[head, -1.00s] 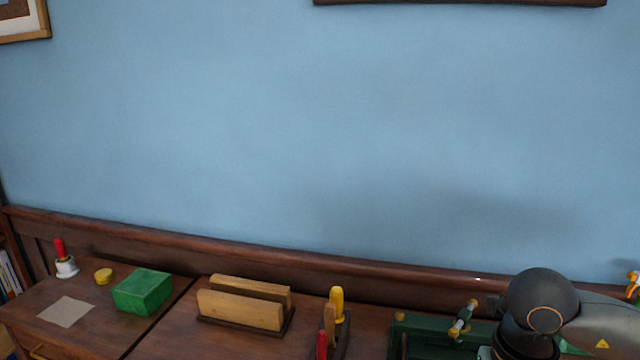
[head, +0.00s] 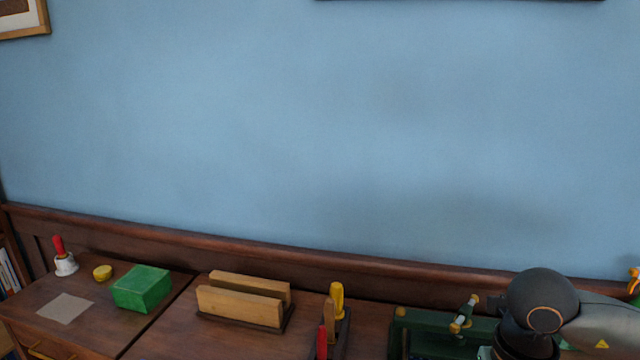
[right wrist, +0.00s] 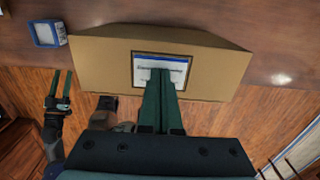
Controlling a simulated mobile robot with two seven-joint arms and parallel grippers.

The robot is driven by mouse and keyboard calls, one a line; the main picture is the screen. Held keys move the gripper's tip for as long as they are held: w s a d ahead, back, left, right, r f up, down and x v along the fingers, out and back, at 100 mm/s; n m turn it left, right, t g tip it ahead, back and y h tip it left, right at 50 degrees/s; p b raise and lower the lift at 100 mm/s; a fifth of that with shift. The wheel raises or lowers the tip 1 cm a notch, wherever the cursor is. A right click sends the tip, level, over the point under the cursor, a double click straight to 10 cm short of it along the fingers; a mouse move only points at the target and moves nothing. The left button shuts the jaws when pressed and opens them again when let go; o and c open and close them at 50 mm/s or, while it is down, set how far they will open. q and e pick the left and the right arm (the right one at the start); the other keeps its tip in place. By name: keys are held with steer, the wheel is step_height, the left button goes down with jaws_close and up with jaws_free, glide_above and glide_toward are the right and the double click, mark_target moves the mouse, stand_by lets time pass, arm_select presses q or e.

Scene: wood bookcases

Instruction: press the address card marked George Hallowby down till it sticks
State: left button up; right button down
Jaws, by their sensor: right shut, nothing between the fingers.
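In the right wrist view a white address card with a blue top edge (right wrist: 147,66) sits on the front of a brown cardboard box (right wrist: 105,62). Its print is too small to read. My right gripper (right wrist: 160,76) is shut, with nothing in it. Its dark green fingertips lie over the card's lower middle and hide part of it; I cannot tell whether they touch it. My left gripper (right wrist: 60,82) shows at the left of that view, its two fingers apart and empty, below the box's left side. In the head view neither gripper, box nor card shows.
A blue-and-white container (right wrist: 47,33) stands left of the box on a wooden surface. In the head view a green box (head: 142,289), a handbell (head: 65,258), a wooden letter rack (head: 240,307) and a green tray (head: 425,322) stand along the back.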

stand_by(0.5)
steer(key=shift+r+p, duration=2.3)
steer(key=shift+r, duration=1.2)
